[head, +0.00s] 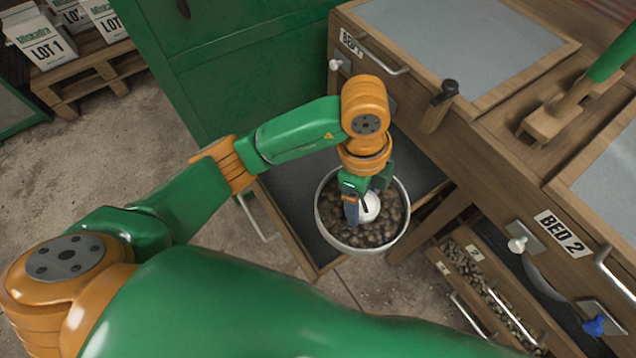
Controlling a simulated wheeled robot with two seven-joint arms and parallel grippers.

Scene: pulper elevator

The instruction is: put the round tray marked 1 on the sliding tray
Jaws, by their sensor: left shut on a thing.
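A round metal tray (327,232) filled with brown lumps is at the centre of the head view. A white knob (370,208) stands at its middle. No mark 1 is readable on it from here. My left gripper (358,207) reaches down into the round tray from above and is shut on it at the white knob; the wrist hides part of the grip. The dark, wood-edged sliding tray (283,186) is pulled out below bed 1. The round tray is over its front right part; I cannot tell whether it touches. My right gripper is out of view.
Bed 1 (455,45) and bed 2 (564,234) form a wooden bench with knobs and handles at the right. An open drawer (490,290) of beans is at the lower right. A green cabinet (250,70) stands behind.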

